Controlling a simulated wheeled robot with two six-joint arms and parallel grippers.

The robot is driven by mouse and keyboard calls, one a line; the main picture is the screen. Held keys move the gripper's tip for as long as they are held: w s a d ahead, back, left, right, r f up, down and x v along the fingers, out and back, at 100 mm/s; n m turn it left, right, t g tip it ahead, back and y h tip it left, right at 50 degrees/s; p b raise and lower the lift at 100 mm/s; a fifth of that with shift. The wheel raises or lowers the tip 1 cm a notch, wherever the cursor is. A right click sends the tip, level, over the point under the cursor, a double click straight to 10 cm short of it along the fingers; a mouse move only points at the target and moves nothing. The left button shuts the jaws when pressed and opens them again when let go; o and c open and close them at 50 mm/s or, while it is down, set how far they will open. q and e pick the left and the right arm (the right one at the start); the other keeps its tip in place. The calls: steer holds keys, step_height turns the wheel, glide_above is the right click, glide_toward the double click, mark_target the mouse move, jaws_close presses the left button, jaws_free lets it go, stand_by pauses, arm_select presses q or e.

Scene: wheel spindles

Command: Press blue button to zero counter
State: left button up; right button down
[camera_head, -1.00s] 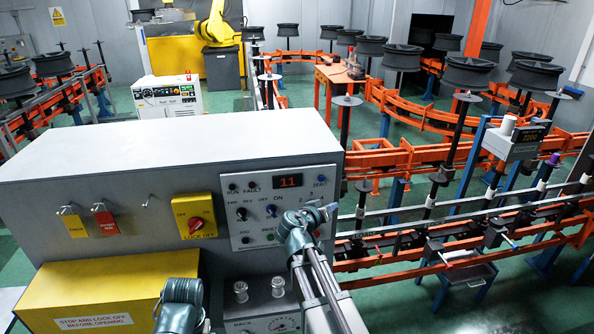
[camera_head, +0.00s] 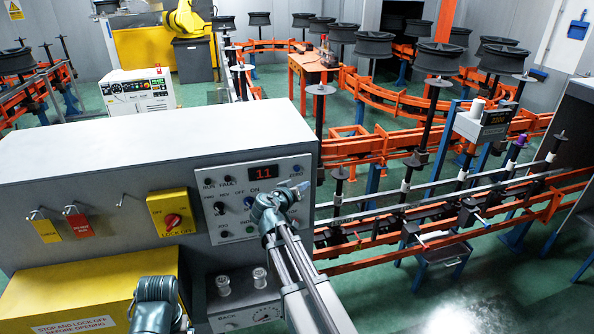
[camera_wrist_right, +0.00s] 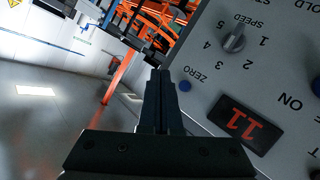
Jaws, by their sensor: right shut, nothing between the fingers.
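The blue button (camera_head: 297,169) is marked ZERO and sits at the top right of the grey control panel. In the right wrist view the blue button (camera_wrist_right: 185,86) lies just right of the fingertips. The counter (camera_head: 263,171) reads 11 in red digits; it also shows in the right wrist view (camera_wrist_right: 245,124). My right gripper (camera_head: 303,187) is in front of the panel's right side, just below the button in the head view. In the right wrist view its fingers (camera_wrist_right: 160,73) are shut and empty, apart from the button in the picture. My left arm shows at the bottom, but its gripper does not.
The panel also has a speed knob (camera_wrist_right: 234,40) and several switches. A yellow lock-off switch (camera_head: 174,213) is left of it, with hanging tags on hooks. Orange conveyor rails (camera_head: 420,240) run to the right. Open floor shows beside the panel's edge.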

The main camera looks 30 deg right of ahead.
steer(key=w, duration=0.2)
steer(key=w+d, duration=0.1)
steer(key=w, duration=0.3)
steer(key=shift+w+d, duration=0.15)
steer(key=shift+d, duration=0.1)
steer(key=shift+w, duration=0.15)
stand_by(1.7)
steer(key=shift+w+d, duration=0.1)
steer(key=shift+w, duration=0.15)
steer(key=shift+w+d, duration=0.1)
steer(key=shift+w, duration=0.35)
stand_by(0.7)
steer(key=shift+s, duration=0.1)
steer(key=shift+s+a, duration=0.25)
steer(key=shift+s, duration=0.55)
steer(key=s, duration=0.2)
steer(key=s+a, duration=0.1)
steer(key=s, duration=0.2)
stand_by(0.4)
